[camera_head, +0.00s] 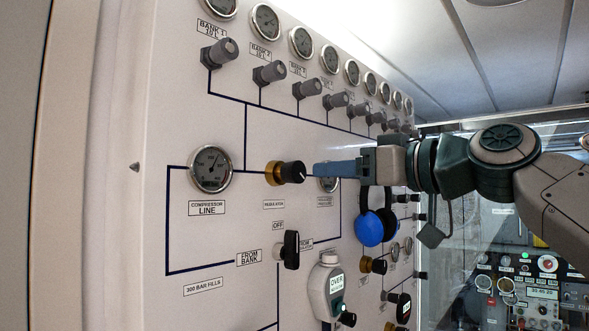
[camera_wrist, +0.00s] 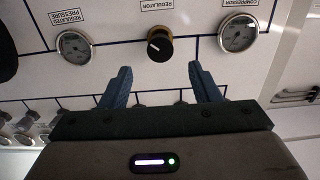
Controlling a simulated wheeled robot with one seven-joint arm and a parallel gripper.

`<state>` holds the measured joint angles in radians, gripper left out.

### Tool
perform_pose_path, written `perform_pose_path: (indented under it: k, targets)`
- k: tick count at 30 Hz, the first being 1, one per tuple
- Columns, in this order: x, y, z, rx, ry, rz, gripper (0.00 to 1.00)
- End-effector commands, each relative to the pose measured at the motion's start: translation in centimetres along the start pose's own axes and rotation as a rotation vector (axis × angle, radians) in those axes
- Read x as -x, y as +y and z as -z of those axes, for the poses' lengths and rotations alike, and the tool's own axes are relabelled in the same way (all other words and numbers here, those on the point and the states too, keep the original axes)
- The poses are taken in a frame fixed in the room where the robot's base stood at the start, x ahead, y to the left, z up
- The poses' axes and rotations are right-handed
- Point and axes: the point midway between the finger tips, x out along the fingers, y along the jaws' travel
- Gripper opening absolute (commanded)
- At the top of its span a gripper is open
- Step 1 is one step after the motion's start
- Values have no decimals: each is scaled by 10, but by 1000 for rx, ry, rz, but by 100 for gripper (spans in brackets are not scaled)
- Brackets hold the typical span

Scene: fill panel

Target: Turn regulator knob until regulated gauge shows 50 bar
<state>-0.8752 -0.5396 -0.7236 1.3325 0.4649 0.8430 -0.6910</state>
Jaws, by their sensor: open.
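The regulator knob (camera_head: 291,172) is black with a brass collar and sticks out of the white panel (camera_head: 250,130). In the wrist view the knob (camera_wrist: 159,44) shows a white pointer mark, and the picture is upside down. My gripper (camera_head: 316,170) is open, its blue fingers aimed at the knob. In the wrist view the knob lies just beyond and between the gripper's fingertips (camera_wrist: 161,67), apart from both. The regulated pressure gauge (camera_wrist: 75,46) is left of the knob there; its needle is too small to read. In the head view my fingers partly cover this gauge (camera_head: 328,185).
The compressor line gauge (camera_head: 210,168) is left of the knob. A black selector handle (camera_head: 288,249) and a white device (camera_head: 328,286) stick out below. Blue ear defenders (camera_head: 375,220) hang below my gripper. A row of grey bank knobs (camera_head: 269,73) runs above.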

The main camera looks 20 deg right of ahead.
Motion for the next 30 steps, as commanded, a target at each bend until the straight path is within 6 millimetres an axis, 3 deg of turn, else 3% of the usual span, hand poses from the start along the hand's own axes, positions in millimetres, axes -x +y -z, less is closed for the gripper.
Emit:
perform_pose_path:
  k: [6,12,18,27,30]
  targets:
    - [-50,-2,2,0,-5,3,56]
    - [-83,-1,1,-1,-3,2,56]
    - [-97,0,0,-1,-2,0,56]
    - [-99,0,-1,0,-1,-1,56]
    - [-99,0,-1,0,-1,0,29]
